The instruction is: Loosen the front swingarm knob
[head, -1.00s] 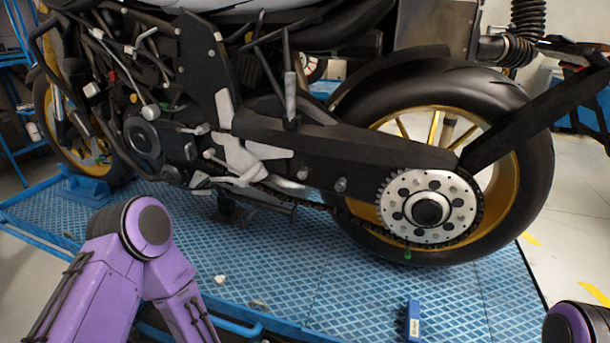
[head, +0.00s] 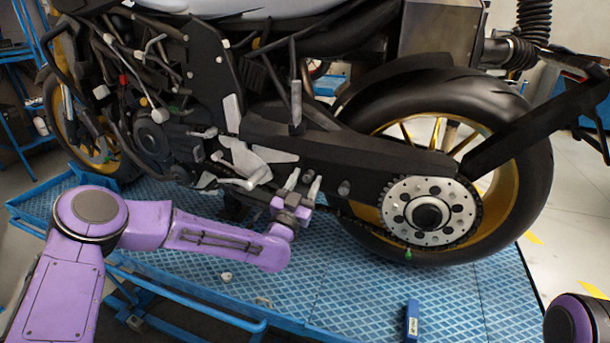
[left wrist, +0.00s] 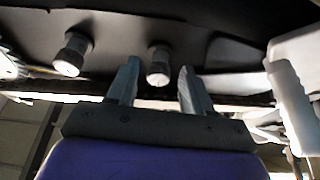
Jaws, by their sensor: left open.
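The front swingarm knob (left wrist: 158,66) is a short dark cylinder with a pale end. In the left wrist view it stands between the two fingertips of my left gripper (left wrist: 153,82), with a gap on each side. The gripper is open, its fingers reaching toward the swingarm. In the head view my left gripper (head: 304,187) is at the lower edge of the swingarm (head: 350,150), where its fingers partly cover the front knob. A second, rear knob (head: 344,187) sits to the right; it also shows in the left wrist view (left wrist: 71,55). My right gripper is out of view.
The rear wheel's perforated sprocket (head: 428,205) and chain are to the right of the gripper. A silver footpeg bracket (head: 245,165) is close on its left. A blue box (head: 412,320) and small pale bits lie on the blue lift platform (head: 350,290).

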